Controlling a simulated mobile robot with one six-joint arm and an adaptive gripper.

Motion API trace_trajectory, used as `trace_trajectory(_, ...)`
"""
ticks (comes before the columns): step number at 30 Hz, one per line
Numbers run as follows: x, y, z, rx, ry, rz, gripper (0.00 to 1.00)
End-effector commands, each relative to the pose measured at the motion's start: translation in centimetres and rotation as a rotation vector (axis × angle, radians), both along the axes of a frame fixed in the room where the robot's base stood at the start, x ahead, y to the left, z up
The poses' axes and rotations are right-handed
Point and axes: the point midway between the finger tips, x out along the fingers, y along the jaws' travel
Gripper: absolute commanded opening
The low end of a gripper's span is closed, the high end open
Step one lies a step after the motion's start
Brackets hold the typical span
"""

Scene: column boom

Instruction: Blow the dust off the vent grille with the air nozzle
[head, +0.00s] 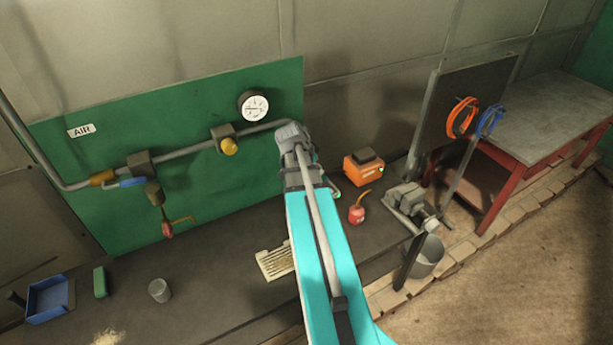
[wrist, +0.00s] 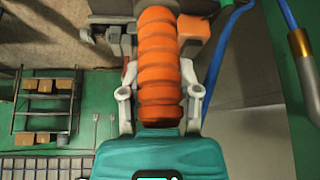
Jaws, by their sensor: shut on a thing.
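My gripper (wrist: 158,82) is shut on an orange ribbed grip (wrist: 157,50) in the wrist view, with a finger on each side. This looks like the air nozzle's handle; its tip cannot be made out. A pale slotted grille (head: 275,262) lies on the dark bench in the head view, left of my turquoise arm, which may hide part of it. Whether dust lies on it is too small to tell. In the head view my gripper is hidden or not distinct at the arm's far end.
A green board (head: 80,150) carries a pipe, gauge (head: 253,105) and valves. The bench holds a blue tray (head: 47,300), a grey cup (head: 159,290), an orange box (head: 363,167) and a red can (head: 356,213). A dark upright panel with orange hose (head: 462,118) stands right.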

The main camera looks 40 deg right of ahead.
Motion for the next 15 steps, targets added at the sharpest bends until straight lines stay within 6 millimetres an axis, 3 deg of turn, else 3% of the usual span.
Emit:
trace_trajectory(8,0.0,0.0,-1.9,0.000,0.000,0.000,0.00)
trace_trajectory(15,0.0,0.0,-5.5,0.000,0.000,0.000,0.00)
